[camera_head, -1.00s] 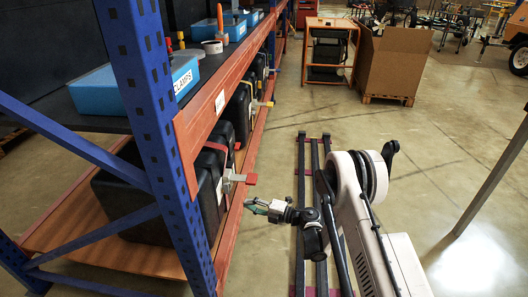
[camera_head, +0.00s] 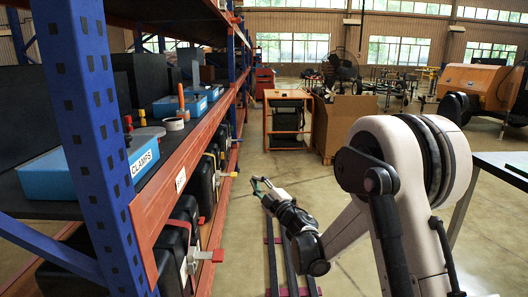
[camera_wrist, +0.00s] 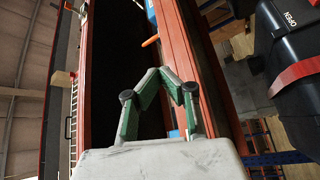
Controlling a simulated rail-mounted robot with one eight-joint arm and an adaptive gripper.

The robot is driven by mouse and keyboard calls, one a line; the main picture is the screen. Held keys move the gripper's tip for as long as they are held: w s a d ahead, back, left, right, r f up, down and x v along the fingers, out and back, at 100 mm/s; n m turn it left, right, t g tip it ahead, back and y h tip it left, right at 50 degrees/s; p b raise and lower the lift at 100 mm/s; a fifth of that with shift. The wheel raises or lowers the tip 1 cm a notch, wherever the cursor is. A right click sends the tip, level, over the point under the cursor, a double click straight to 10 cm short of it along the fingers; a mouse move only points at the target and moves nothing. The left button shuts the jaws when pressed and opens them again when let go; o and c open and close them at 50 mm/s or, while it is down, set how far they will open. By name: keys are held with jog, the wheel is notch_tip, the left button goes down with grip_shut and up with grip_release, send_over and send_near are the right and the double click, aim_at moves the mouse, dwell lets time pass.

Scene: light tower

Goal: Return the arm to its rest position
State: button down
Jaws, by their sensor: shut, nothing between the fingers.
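My gripper (camera_head: 260,187) is at the end of my arm, over the floor rails just right of the shelf rack. It is empty and apart from the rack. In the wrist view the green fingers of my gripper (camera_wrist: 160,80) lean in towards each other and are shut with nothing between them. My white arm is folded up at the right of the head view, with its large round joint high in the picture.
A blue rack (camera_head: 85,120) with orange beams stands at the left. It holds a blue clamps bin (camera_head: 95,172) and black cases (camera_head: 203,185). Floor rails (camera_head: 287,262) run below my arm. A cardboard box (camera_head: 340,122) and orange cart (camera_head: 287,120) stand ahead. A table (camera_head: 505,170) is at right.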

jog(key=s+d+r+m+t+h, duration=0.2)
jog(key=s+d+r+m+h, duration=0.1)
jog(key=d+r+m+h, duration=0.6)
jog(key=s+d+r+m+g+h, duration=0.3)
jog(key=s+d+m, duration=0.2)
jog(key=s+d, duration=0.6)
jog(key=s+d+f+m+g, duration=0.1)
jog(key=s+f+m+g, duration=0.4)
jog(key=s, duration=1.2)
jog(key=s+d+f+m+g, duration=0.15)
jog(key=s+f+g, duration=0.45)
jog(key=s, duration=1)
notch_tip(320, 180, up, 13)
jog(key=t+p, duration=0.2)
jog(key=p, duration=1.3)
jog(key=shift+r, duration=0.15)
